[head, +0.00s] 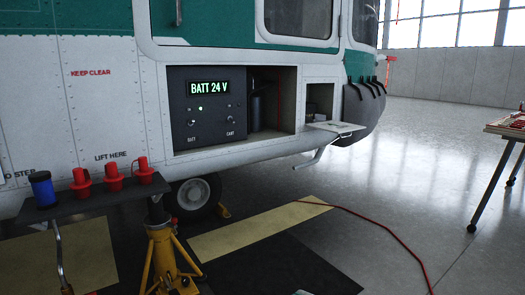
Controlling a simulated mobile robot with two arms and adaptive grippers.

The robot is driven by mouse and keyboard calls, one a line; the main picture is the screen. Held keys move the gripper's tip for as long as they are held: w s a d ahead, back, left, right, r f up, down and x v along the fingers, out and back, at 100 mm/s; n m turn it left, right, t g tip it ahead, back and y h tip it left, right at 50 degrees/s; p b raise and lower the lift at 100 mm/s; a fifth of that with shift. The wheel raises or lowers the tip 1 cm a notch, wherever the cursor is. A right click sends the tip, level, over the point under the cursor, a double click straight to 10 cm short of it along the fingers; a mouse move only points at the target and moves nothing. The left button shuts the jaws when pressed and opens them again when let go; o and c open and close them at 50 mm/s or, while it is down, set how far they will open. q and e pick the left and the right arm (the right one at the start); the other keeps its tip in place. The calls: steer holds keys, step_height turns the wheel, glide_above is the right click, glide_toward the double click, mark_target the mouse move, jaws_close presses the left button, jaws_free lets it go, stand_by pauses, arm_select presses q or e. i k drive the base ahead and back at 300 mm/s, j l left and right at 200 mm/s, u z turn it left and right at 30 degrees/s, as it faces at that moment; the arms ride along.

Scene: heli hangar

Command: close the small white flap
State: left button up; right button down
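The small white flap (334,127) is open on the helicopter's lower side. It sticks out about level below a small square opening (319,101), near the dark rounded nose. A thin latch or edge piece shows at its outer right end. The inside of the small opening is in shadow. Neither of my grippers shows in the head view.
Left of the flap, a larger open bay holds a panel (208,104) reading "BATT 24 V". A yellow jack stand (163,258) and a dark shelf (96,200) with red caps stand front left. A red cable (394,236) crosses the floor. A table (506,131) stands right.

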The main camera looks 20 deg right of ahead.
mark_target(336, 127)
steer(key=i+z, duration=0.3)
steer(key=i, duration=0.15)
steer(key=i+j+z, duration=0.15)
steer(key=i+z, duration=0.15)
steer(key=i+l+z, duration=0.1)
steer(key=i+z, duration=0.25)
steer(key=i, duration=0.25)
steer(key=i+j+z, duration=0.1)
steer(key=i+z, duration=0.25)
steer(key=i, duration=0.3)
